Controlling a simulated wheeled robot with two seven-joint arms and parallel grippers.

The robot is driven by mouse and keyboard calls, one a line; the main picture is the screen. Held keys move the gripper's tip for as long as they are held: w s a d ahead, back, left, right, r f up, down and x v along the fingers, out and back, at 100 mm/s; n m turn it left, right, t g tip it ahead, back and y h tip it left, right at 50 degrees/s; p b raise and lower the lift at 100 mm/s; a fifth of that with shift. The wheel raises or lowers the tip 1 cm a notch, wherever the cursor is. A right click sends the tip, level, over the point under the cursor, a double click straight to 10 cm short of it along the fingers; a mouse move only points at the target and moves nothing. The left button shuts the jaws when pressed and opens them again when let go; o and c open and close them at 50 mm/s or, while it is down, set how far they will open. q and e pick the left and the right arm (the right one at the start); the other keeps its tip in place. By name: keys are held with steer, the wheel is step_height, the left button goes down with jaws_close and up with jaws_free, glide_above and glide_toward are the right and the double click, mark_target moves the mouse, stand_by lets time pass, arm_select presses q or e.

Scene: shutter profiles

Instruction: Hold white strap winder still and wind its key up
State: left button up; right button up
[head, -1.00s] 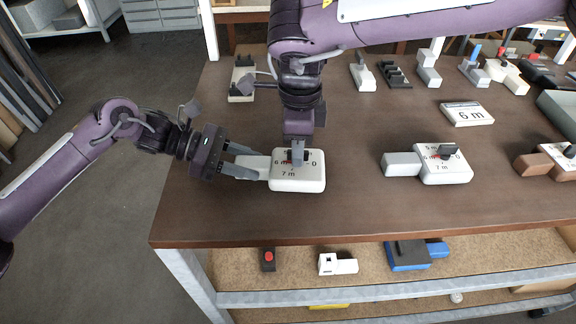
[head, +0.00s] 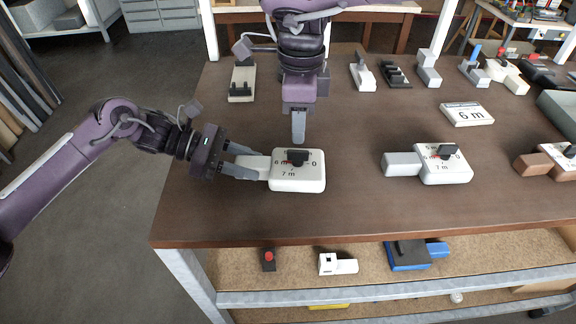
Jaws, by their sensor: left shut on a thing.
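The white strap winder (head: 297,180) lies on the brown table at the front left, with a dial face marked 0, 6 and 7 m. Its black key (head: 297,157) stands up from the dial, with a small red mark beside it. My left gripper (head: 252,168) is shut on the winder's pale grip block at its left side. My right gripper (head: 298,138) points down just behind the key, apart from it. Its fingers overlap from this angle, so I cannot tell whether it is open or shut.
A similar white winder with a grey block (head: 445,168) stands to the right, and a brown-gripped one (head: 560,160) at the right edge. Several devices line the table's back. Table between the two winders is clear.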

mark_target(297, 151)
arm_select(q)
steer(key=o, duration=1.2)
steer(key=shift+c, duration=0.2)
steer(key=shift+a, duration=0.1)
arm_select(e)
steer(key=shift+f, duration=0.15)
arm_select(q)
steer(key=shift+w+a+b, duration=0.1)
steer(key=shift+a+b, duration=0.15)
steer(key=shift+b, duration=0.15)
arm_select(e)
steer(key=shift+f, duration=0.3)
arm_select(q)
steer(key=shift+b+v, duration=1.35)
steer(key=shift+v, duration=0.7)
arm_select(e)
steer(key=shift+f, duration=1.35)
arm_select(q)
steer(key=shift+b+v, duration=0.5)
steer(key=shift+v, duration=0.65)
arm_select(e)
steer(key=shift+f, duration=0.45)
arm_select(q)
steer(key=shift+d+r, duration=0.1)
